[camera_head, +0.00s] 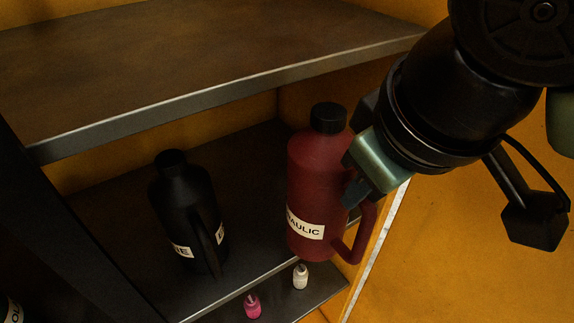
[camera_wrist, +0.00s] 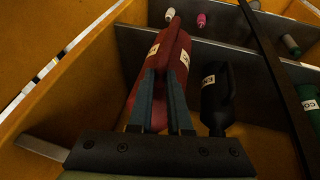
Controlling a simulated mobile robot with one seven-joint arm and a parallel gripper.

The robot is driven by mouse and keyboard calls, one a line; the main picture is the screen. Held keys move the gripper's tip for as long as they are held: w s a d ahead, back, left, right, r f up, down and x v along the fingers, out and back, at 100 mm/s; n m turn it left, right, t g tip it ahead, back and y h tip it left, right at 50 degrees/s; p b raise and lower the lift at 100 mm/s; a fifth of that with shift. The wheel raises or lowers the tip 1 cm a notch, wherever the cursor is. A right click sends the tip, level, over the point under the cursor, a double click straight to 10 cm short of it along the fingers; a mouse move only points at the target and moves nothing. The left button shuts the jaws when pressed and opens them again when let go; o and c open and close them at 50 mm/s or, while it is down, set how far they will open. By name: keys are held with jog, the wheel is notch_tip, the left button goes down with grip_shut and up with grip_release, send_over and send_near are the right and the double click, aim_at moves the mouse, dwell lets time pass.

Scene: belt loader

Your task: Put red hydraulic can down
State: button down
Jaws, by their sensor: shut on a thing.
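The red hydraulic can (camera_head: 308,180) is upright, with a black cap and a white label, at the right end of the lower shelf (camera_head: 255,190). I cannot tell whether its base touches the shelf. My gripper (camera_head: 352,188) is shut on the can's right side, by the handle. In the wrist view the two fingers (camera_wrist: 163,85) close on the red can (camera_wrist: 172,45), and its underside is hidden.
A black can (camera_head: 185,210) stands to the left on the lower shelf. An upper shelf (camera_head: 200,70) hangs over both cans. A pink bottle (camera_head: 252,306) and a white bottle (camera_head: 300,277) stand in front, below. A yellow side wall (camera_head: 460,250) is close on the right.

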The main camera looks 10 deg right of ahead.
jog(key=shift+w+r, duration=0.1)
jog(key=shift+r, duration=0.05)
jog(key=w+d+f, duration=0.1)
jog(key=w+f, duration=0.6)
jog(key=w, duration=0.5)
jog(key=shift+w+f, duration=0.3)
jog(key=shift+w, duration=0.1)
jog(key=shift+f, duration=0.2)
jog(key=c, duration=0.8)
grip_release()
jog(key=shift+c, duration=0.2)
jog(key=shift+r, duration=0.1)
